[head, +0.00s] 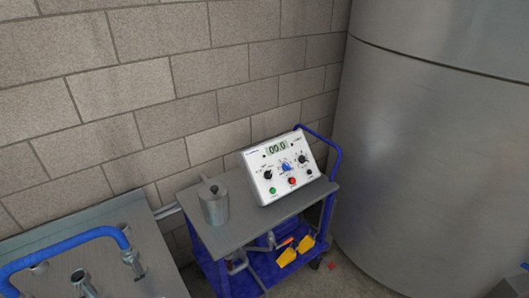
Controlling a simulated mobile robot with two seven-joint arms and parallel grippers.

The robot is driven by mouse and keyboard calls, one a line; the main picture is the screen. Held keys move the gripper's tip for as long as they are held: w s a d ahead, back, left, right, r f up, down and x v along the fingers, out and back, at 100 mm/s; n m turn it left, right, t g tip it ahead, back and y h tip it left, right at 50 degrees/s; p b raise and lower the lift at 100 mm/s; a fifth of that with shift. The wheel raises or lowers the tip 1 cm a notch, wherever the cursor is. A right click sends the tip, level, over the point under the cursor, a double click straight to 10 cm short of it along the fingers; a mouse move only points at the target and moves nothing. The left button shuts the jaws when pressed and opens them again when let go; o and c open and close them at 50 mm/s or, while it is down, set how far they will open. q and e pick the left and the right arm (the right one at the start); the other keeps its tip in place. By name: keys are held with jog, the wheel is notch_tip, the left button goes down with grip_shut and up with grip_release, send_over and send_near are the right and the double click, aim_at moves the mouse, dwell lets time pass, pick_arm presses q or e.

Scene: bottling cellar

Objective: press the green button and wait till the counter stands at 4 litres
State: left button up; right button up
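A white control box (279,173) with a sloping front stands on the grey top of a blue cart (240,236). Its counter display (276,149) seems to read 00.0, in small digits. The green button (272,190) is at the lower left of the panel, with nothing touching it. A red button (292,181) sits to its right. A blue knob (286,167) and black knobs are above them. Neither of my grippers shows in the head view.
A metal canister (214,203) stands left of the box on the cart. Yellow items (288,257) lie on the cart's lower shelf. A large steel tank (430,150) stands close on the right. A metal worktop (155,262) with a blue bent tube (65,243) is at the left.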

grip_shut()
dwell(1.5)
